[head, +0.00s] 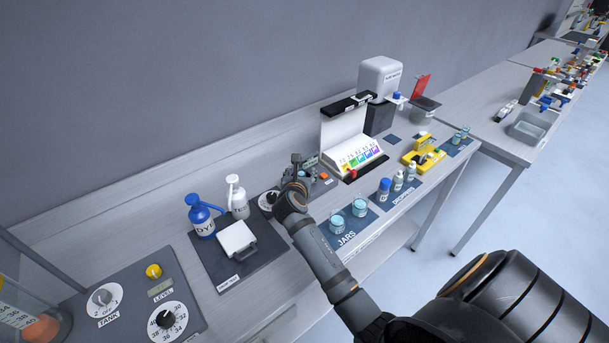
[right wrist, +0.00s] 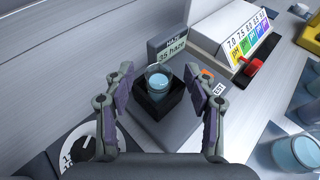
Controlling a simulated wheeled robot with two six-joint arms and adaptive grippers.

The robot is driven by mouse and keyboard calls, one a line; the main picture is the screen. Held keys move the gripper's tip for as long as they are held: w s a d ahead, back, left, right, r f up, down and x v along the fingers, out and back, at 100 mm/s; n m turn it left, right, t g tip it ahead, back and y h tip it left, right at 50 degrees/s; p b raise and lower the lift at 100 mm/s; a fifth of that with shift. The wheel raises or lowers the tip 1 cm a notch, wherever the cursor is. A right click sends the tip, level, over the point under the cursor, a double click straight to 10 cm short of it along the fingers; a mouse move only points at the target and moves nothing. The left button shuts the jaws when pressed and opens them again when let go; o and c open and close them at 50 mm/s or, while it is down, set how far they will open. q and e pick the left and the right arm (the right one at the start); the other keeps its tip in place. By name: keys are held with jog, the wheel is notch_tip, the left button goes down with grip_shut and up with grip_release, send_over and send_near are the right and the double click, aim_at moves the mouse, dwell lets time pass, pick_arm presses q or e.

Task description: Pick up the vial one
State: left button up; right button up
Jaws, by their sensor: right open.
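A small glass vial (right wrist: 159,82) with pale blue liquid stands upright in the dark square well (right wrist: 165,103) of a grey haze meter (right wrist: 178,128). I cannot read a number on the vial. My right gripper (right wrist: 160,74) is open, with one finger to the left and one to the right of the vial, apart from it. In the head view my right gripper (head: 297,166) is over the meter and hides the vial. My left gripper is not in view.
The meter display (right wrist: 172,50) reads 25 haze. A white colour-scale stand (head: 352,152) is close on the right. Two jars (head: 349,214) are in front, and a knob (right wrist: 90,146) is at left. White and blue bottles (head: 203,217) stand left.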

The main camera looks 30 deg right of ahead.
jog(key=shift+s+a, duration=0.25)
jog(key=shift+s+a+r, duration=0.1)
jog(key=shift+a+r, duration=0.1)
jog(key=shift+c, duration=1.7)
jog(key=shift+d+f, duration=0.1)
jog(key=shift+d, duration=0.05)
jog(key=c, duration=0.5)
grip_shut()
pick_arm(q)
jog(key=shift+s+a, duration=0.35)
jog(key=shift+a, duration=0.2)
pick_arm(e)
notch_tip(320, 180, up, 10)
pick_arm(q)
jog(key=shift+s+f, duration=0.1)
